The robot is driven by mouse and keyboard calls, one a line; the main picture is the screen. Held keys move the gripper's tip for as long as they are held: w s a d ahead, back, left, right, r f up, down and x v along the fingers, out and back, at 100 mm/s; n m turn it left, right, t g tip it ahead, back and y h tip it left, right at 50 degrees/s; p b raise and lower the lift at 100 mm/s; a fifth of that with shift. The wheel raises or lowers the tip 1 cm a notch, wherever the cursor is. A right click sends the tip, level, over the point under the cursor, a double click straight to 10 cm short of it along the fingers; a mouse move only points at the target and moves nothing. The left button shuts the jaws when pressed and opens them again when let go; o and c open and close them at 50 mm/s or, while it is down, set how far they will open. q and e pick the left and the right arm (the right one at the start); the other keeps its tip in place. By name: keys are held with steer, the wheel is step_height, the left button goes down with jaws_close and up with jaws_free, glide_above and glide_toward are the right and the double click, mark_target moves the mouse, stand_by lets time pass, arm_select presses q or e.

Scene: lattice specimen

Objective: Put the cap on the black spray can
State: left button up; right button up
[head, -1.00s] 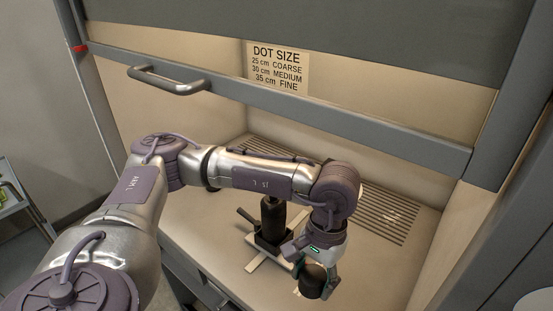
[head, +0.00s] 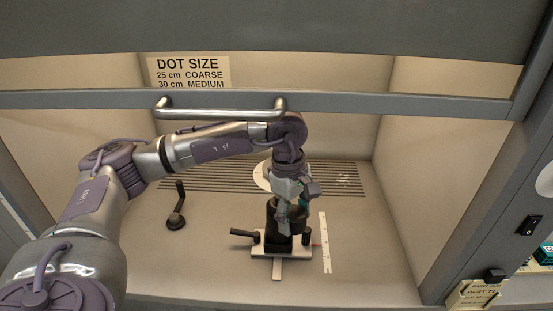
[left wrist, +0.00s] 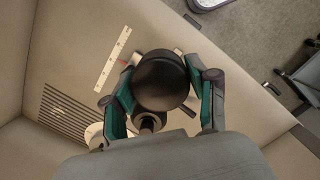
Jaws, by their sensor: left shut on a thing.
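The black spray can (head: 271,216) stands upright in a clamp stand (head: 262,251) on the cabinet floor, partly hidden behind my gripper. My left gripper (head: 290,213) is right at the can in the head view, pointing down. Its fingers are shut on a dark round cap (left wrist: 160,80), which fills the space between them in the left wrist view. The cap hides the can's top there. I cannot tell whether the cap touches the can. My right gripper is out of view.
A white ruler (head: 325,243) lies right of the stand. A black crank-like handle (head: 176,218) stands on the floor to the left, with a slotted grille (head: 215,178) behind. The raised sash with its metal handle (head: 222,113) crosses above my arm.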

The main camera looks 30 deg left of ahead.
arm_select(q)
steer(key=w+a+r+n, duration=0.2)
steer(key=n, duration=0.3)
steer(key=w+a+r+n+t+p, duration=0.1)
steer(key=w+a+r+n, duration=0.1)
steer(key=n, duration=0.3)
steer(key=w+a+r+n+y+p, duration=0.1)
steer(key=a+r+n, duration=0.1)
steer(key=n, duration=0.3)
steer(key=shift+w+a+t, duration=0.4)
steer(key=shift+a, duration=0.3)
steer(key=shift+a+r+n, duration=0.15)
steer(key=shift+a+n, duration=0.1)
steer(key=shift+n, duration=0.45)
steer(key=shift+w+a, duration=0.1)
steer(key=shift+f, duration=0.2)
step_height(320, 180, down, 4)
steer(key=b, duration=0.2)
steer(key=shift+r+b, duration=0.1)
steer(key=shift+b, duration=0.3)
steer(key=shift+f+b, duration=0.3)
steer(key=shift+f, duration=0.2)
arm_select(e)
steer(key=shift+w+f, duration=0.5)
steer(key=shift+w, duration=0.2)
